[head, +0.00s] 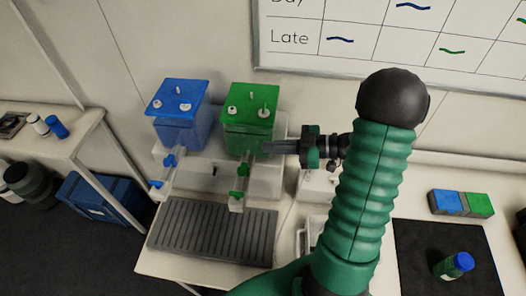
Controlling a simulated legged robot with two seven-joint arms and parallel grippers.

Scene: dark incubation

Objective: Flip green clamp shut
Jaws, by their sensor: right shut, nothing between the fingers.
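The green tank (248,120) stands on a white base at the back of the table. A white outlet runs forward from under it and carries green parts, one close to the tank (243,168) and one at the front end (237,196). I take the green clamp to be among these parts, but cannot tell whether it is open or shut. My right gripper (275,147) is shut and empty, pointing left. Its fingertips are in front of the tank's lower right side, above the outlet; I cannot tell whether they touch anything. My left gripper is out of view.
A blue tank (180,114) with a similar outlet stands to the left. A dark ribbed tray (212,232) lies in front. At right are a dark mat (415,250), a blue-capped green bottle (455,266) and blue and green blocks (460,203). My right arm hides the middle table.

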